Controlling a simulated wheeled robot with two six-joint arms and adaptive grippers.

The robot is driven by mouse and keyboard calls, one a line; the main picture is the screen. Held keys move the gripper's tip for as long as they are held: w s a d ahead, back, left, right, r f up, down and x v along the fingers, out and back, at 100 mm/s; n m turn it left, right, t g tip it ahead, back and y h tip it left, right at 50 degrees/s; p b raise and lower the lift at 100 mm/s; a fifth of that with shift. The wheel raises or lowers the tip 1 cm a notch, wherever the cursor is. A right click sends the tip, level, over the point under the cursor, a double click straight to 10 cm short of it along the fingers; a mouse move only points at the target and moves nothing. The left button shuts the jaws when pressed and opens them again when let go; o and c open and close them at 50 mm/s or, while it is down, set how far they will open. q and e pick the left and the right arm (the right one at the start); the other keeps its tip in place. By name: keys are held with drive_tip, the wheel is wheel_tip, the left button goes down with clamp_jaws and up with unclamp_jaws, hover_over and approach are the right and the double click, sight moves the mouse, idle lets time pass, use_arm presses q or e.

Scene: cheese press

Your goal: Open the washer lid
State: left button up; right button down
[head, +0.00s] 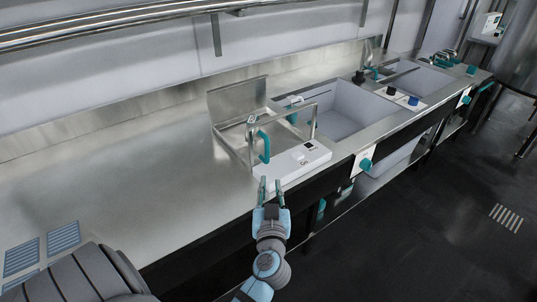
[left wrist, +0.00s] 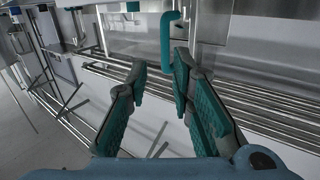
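The washer is set into the steel counter, with a white front panel (head: 300,160) and a thin metal frame above it. A teal handle (head: 264,146) stands on its near left side; it also shows in the left wrist view (left wrist: 167,42). I cannot tell clearly how far the lid is raised. My left gripper (head: 271,183) is open and empty, in front of the white panel and below the handle. In the left wrist view its two fingers (left wrist: 160,62) are apart, with the handle beyond their tips, not touching. My right gripper is not in view.
An upright steel plate (head: 237,100) stands behind the washer. Sink basins (head: 345,108) lie to the right, with dark and blue knobs (head: 413,101) near them. A teal knob (head: 365,164) sticks out from the counter front. The steel counter (head: 120,165) to the left is mostly clear.

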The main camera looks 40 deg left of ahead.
sight(267, 151)
use_arm(q)
drive_tip(key=shift+y, duration=0.3)
drive_tip(key=x, duration=0.4)
drive_tip(key=r+x, duration=0.1)
drive_tip(key=x, duration=0.4)
drive_tip(key=p+x, duration=0.1)
drive_tip(key=x, duration=0.4)
drive_tip(key=shift+a+r, duration=0.35)
drive_tip(key=shift+r, duration=0.05)
clamp_jaws()
